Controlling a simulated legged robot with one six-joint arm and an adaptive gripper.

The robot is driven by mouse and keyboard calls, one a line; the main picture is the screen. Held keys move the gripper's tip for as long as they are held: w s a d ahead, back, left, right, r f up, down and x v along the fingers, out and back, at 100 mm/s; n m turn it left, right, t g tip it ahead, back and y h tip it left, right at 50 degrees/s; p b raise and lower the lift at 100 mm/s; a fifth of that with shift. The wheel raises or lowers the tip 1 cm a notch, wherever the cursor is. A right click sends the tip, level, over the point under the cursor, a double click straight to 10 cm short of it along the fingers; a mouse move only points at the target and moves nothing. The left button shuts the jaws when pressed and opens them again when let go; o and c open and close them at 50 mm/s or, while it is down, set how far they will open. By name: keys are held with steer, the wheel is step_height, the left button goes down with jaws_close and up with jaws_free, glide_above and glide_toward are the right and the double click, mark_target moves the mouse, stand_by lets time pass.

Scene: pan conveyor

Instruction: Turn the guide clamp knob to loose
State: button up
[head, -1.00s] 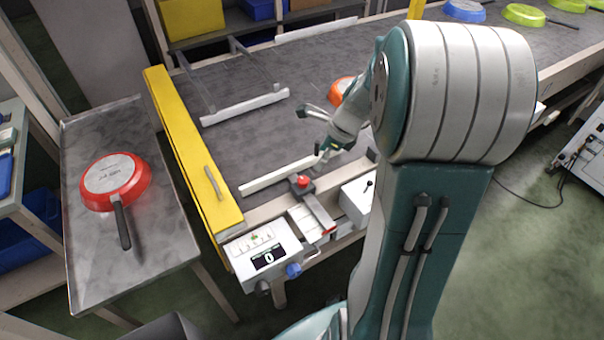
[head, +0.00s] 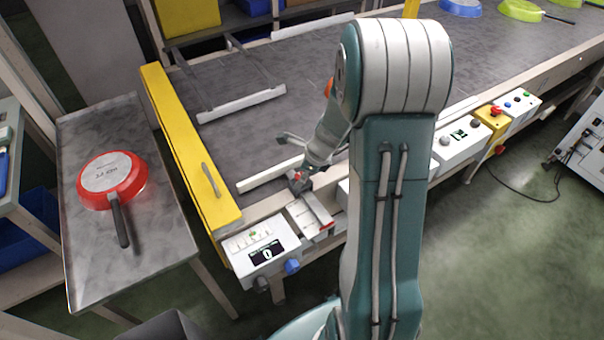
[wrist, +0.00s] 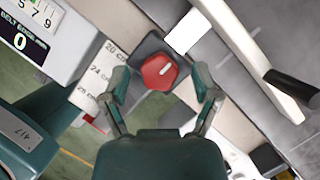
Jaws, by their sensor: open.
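The red guide clamp knob (wrist: 158,72), with a white mark on its top, sits on a dark base in the wrist view. In the head view the knob is mostly hidden by my gripper. My gripper (wrist: 161,76) is open, with one finger on each side of the knob; gaps show between the fingers and the knob, and its height above the knob is hard to tell. A scale plate (wrist: 98,78) marked 20 cm, 24 cm and 28 cm lies beside the knob. The near white guide rail (head: 266,176) lies by it on the belt.
A control box (head: 262,247) with a display reading 0 and a blue knob (head: 292,267) stands left of the clamp. A yellow barrier (head: 185,140) crosses the belt end. A red pan (head: 112,180) lies upside down on the left metal table. More control boxes (head: 460,140) line the right edge.

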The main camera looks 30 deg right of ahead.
jaws_close()
steer(key=shift+n, duration=0.3)
steer(key=n+g, duration=0.1)
steer(key=n, duration=0.2)
steer(key=shift+n+y, duration=0.3)
steer(key=shift+y, duration=0.1)
steer(key=n+g, duration=0.2)
steer(key=n, duration=0.2)
steer(key=shift+w+n, duration=0.15)
steer(key=shift+n, duration=0.15)
steer(key=n+g, duration=0.1)
steer(key=n, duration=0.3)
steer(key=shift+w+g, duration=0.1)
steer(key=shift+g, duration=0.3)
steer(key=n+g+h, duration=0.1)
steer(key=n, duration=0.4)
steer(key=shift+w, duration=0.1)
steer(key=shift+n, duration=0.3)
